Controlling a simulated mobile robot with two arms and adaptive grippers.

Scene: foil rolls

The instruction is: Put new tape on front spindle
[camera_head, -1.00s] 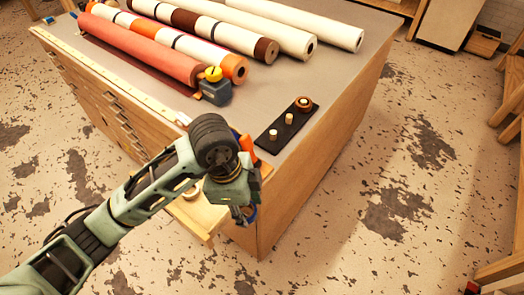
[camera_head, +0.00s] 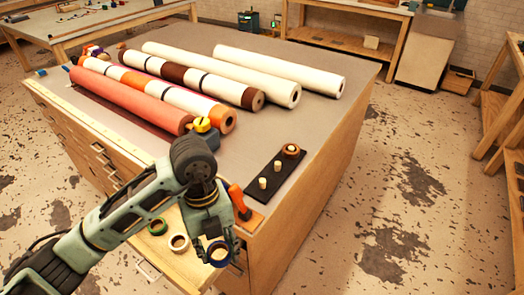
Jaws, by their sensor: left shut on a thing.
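My left gripper (camera_head: 217,240) is shut on a blue-rimmed tape roll (camera_head: 219,254). It holds the roll low in front of the table's near corner, by the open drawer. A black spindle board (camera_head: 268,186) lies on the tabletop near its right edge, beyond the gripper. Its front spindle (camera_head: 263,183) is a bare pale peg. Its middle spindle (camera_head: 277,167) is bare too. A brown tape roll (camera_head: 291,151) sits around the rear spindle. My right gripper is not in view.
An open drawer (camera_head: 190,265) holds a green tape roll (camera_head: 157,227) and a cream one (camera_head: 179,243). An orange-handled tool (camera_head: 239,202) stands at the table corner. A yellow-and-grey tool (camera_head: 203,130) and several long foil rolls (camera_head: 285,68) lie further back.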

